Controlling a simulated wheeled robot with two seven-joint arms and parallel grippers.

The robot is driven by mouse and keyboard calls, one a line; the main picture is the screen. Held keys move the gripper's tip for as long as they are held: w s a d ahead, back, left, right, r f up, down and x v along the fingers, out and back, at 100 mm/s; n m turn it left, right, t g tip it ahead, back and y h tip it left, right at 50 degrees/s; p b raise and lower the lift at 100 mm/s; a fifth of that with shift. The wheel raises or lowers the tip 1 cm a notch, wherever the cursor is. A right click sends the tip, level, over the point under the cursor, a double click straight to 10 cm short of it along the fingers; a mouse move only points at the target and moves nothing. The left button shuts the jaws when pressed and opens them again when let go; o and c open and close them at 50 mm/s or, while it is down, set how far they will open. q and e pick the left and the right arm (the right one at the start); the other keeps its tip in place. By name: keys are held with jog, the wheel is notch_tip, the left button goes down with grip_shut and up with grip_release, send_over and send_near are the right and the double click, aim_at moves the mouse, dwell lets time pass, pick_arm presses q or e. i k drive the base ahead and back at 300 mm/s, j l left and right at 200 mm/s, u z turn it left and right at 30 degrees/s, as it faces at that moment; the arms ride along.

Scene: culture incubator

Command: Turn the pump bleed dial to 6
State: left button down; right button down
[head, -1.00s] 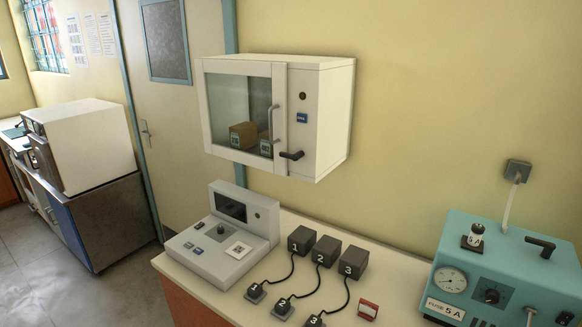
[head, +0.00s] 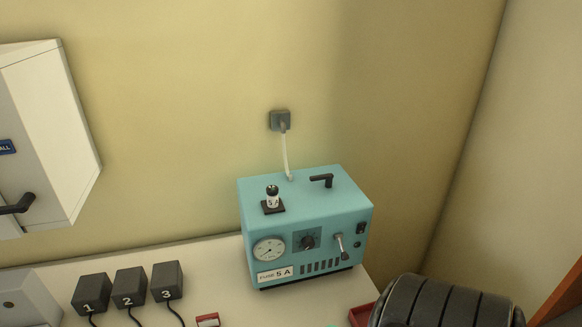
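The teal pump box (head: 305,220) stands on the white bench against the wall, in the middle of the head view. Its front carries a round black dial (head: 307,243) on a dark square plate, which I take for the bleed dial; its number marks are too small to read. A round white gauge (head: 268,250) sits left of the dial and a metal lever (head: 341,246) sits right of it.
Black blocks numbered 1 (head: 91,293), 2 (head: 130,286) and 3 (head: 167,281) stand left of the pump. A white wall cabinet (head: 45,135) hangs at left. A dark ribbed rounded object (head: 445,303) is at lower right. A cord runs from the pump to a wall socket (head: 280,120).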

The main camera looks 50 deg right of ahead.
aim_at(308, 242)
jog(key=z, duration=1.45)
